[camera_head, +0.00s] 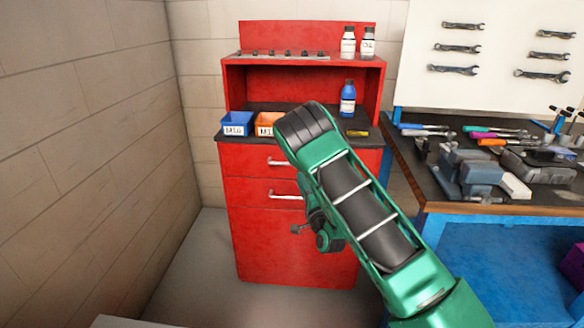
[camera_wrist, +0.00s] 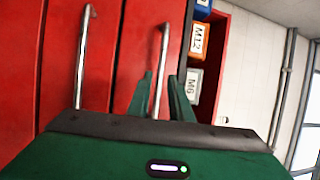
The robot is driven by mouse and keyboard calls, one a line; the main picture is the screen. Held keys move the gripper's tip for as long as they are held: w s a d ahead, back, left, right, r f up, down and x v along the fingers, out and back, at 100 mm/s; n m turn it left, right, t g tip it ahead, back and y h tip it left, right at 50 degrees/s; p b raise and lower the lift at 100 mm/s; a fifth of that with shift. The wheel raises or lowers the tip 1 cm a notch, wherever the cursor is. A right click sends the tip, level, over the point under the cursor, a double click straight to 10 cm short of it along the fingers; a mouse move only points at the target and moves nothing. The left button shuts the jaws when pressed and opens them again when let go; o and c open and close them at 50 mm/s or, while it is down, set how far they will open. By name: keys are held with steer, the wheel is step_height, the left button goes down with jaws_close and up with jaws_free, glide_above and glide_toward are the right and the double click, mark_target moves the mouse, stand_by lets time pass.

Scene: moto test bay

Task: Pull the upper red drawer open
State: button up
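The red cabinet has an upper drawer (camera_head: 240,163) under its dark worktop, with a silver bar handle (camera_head: 278,162); the drawer front looks flush with the cabinet. A lower drawer (camera_head: 243,194) has a similar handle (camera_head: 286,196). In the wrist view the upper drawer (camera_wrist: 138,50) is the right-hand red panel, and its handle (camera_wrist: 161,62) runs down between the two green fingers of my gripper (camera_wrist: 163,98). The fingers stand apart, with visible gaps beside the bar. In the head view my green arm hides the gripper's fingers and the right part of the drawer.
A blue bin (camera_head: 236,124) and an orange bin (camera_head: 266,124) stand on the worktop above the drawer, with a blue bottle (camera_head: 347,99) farther right. A tool-covered workbench (camera_head: 478,208) adjoins on the right. A block wall (camera_head: 85,150) is on the left. Floor before the cabinet looks clear.

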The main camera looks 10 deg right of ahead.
steer(key=shift+x, duration=5.35)
steer(key=shift+d, duration=0.1)
jaws_close()
